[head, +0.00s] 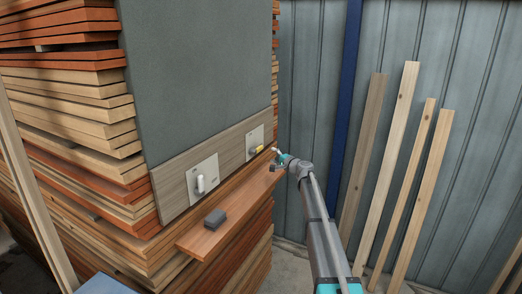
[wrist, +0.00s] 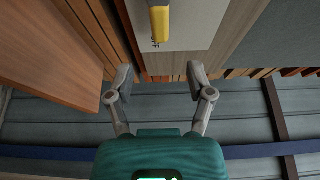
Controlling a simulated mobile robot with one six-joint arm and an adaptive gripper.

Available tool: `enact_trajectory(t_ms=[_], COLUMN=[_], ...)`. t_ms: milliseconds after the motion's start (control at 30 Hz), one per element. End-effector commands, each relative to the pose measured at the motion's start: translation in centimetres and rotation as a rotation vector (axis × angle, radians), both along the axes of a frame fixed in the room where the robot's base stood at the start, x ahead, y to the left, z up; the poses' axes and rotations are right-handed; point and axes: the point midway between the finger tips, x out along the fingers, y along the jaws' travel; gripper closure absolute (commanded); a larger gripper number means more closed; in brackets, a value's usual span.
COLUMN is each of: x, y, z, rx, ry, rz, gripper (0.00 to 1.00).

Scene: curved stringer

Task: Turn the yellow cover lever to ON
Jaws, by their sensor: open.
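The yellow cover lever (head: 257,149) sits on the right-hand pale plate (head: 249,142) of the wooden strip in the head view. In the wrist view the yellow lever (wrist: 160,24) shows at the top centre, with its upper end cut off by the frame. Lettering that seems to read OFF is beside its tip on the plate (wrist: 195,22). My gripper (head: 276,151) is just right of the lever in the head view. In the wrist view my gripper (wrist: 158,78) has its two fingers spread, with nothing between them, apart from the lever.
A second plate with a white lever (head: 200,184) is to the left. A wooden shelf (head: 225,220) juts out below the plates and carries a dark grey block (head: 214,218). Stacked boards surround the grey panel (head: 195,75). Planks (head: 385,170) lean on the metal wall at right.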

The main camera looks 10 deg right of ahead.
Motion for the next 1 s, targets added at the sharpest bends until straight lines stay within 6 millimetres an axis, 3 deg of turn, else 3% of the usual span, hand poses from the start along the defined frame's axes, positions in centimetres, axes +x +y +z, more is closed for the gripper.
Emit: enact_trajectory(t_ms=[500,700,1000], x=[6.9,8.3,8.6], y=[4.1,4.9,5.2], z=[0.0,0.0,0.0], rx=[0.000,0.000,0.000], ry=[0.000,0.000,0.000], rz=[0.001,-0.001,-0.001], gripper=[0.31,0.31,0.31])
